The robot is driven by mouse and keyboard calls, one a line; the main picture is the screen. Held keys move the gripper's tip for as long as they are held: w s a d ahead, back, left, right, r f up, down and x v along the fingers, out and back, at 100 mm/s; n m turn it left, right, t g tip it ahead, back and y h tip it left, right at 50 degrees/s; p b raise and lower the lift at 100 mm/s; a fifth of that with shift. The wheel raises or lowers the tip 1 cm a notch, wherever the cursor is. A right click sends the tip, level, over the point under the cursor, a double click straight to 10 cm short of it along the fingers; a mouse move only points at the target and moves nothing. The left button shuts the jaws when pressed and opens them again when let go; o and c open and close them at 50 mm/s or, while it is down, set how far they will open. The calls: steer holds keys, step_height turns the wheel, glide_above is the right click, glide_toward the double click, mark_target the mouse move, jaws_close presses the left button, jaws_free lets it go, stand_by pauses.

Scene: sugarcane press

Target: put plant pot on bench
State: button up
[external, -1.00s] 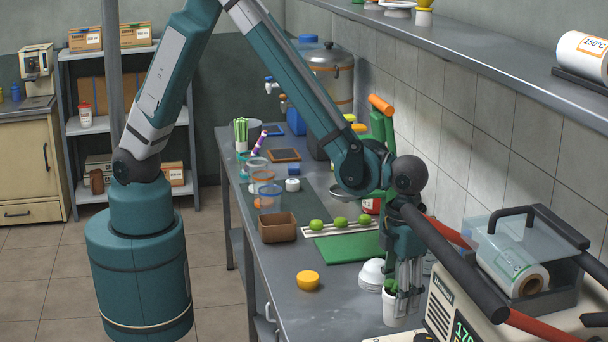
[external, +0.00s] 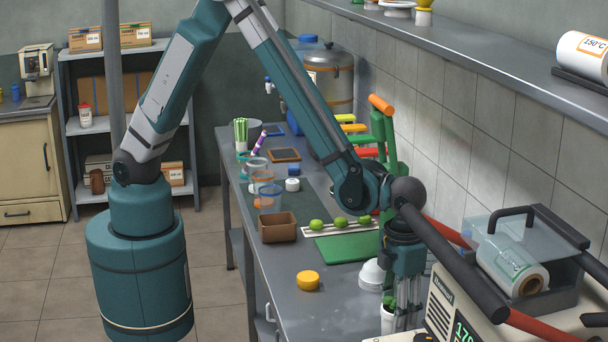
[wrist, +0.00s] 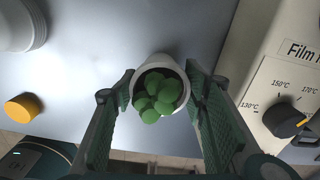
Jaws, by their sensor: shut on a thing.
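The plant pot (external: 387,322) is small and white with a green plant in it, at the near right part of the bench (external: 330,322). In the wrist view the pot (wrist: 157,62) sits between my two finger pads, its round green leaves facing the camera. My gripper (external: 403,312) points down with its fingers shut on the pot, one on each side. In the external view the fingers hide part of the pot. Whether its base touches the bench is hard to tell.
A cream film machine (external: 460,315) stands close on the right, with dark and red bars above it. White stacked bowls (external: 372,275) are just behind the pot. Bare bench lies between the disc and the pot.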

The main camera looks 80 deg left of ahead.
steer(key=shift+f, duration=0.2)
steer(key=o, duration=1)
steer(key=shift+o, duration=0.2)
steer(key=shift+r, duration=0.2)
step_height(320, 180, up, 12)
steer(key=shift+p, duration=0.45)
steer(key=shift+a, duration=0.1)
stand_by(0.4)
